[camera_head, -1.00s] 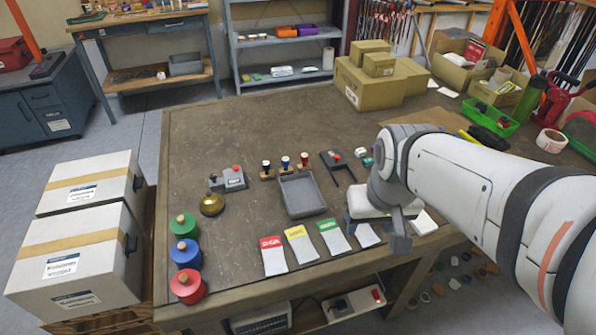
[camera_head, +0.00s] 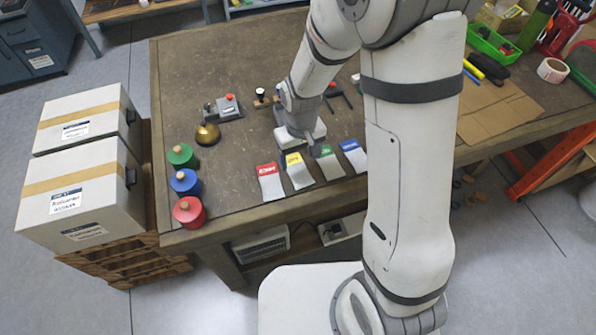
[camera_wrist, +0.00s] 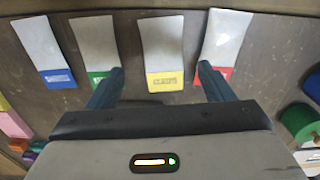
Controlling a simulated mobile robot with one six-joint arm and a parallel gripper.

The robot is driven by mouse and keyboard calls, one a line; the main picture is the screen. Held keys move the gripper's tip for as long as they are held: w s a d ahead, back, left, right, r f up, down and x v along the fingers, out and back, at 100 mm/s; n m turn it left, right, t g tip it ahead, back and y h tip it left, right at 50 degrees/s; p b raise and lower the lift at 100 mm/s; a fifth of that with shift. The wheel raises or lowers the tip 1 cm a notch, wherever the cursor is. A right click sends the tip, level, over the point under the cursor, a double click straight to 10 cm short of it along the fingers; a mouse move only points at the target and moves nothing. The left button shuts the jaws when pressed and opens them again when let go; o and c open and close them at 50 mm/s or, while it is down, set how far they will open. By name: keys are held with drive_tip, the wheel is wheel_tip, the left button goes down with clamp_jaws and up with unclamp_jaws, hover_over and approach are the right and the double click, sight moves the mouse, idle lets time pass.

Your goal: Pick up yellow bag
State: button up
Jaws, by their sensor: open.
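The yellow bag (camera_head: 300,174), a white packet with a yellow top band, lies flat on the workbench between the red bag (camera_head: 271,184) and the green bag (camera_head: 330,166). My gripper (camera_head: 298,149) is open and empty at the yellow-band end of this bag. In the wrist view the yellow bag (camera_wrist: 163,50) shows between the two fingers of my gripper (camera_wrist: 161,70). The left finger overlaps the green bag (camera_wrist: 95,45) and the right one overlaps the red bag (camera_wrist: 222,45). I cannot tell whether the fingertips touch the table.
The blue bag (camera_head: 354,154) lies right of the green one. Green (camera_head: 181,157), blue (camera_head: 186,182) and red (camera_head: 188,212) round containers stand at the bench's left edge. A brass bell (camera_head: 207,135) stands behind them. White boxes (camera_head: 80,195) stand left of the bench.

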sight(299, 172)
drive_tip(key=shift+s+a+f, duration=0.1)
drive_tip(key=shift+s+f, duration=0.05)
drive_tip(key=shift+f, duration=1.25)
drive_tip(key=shift+s+a+f, duration=0.1)
drive_tip(key=shift+f, duration=1.25)
drive_tip(key=shift+c, duration=0.4)
drive_tip(key=c, duration=1)
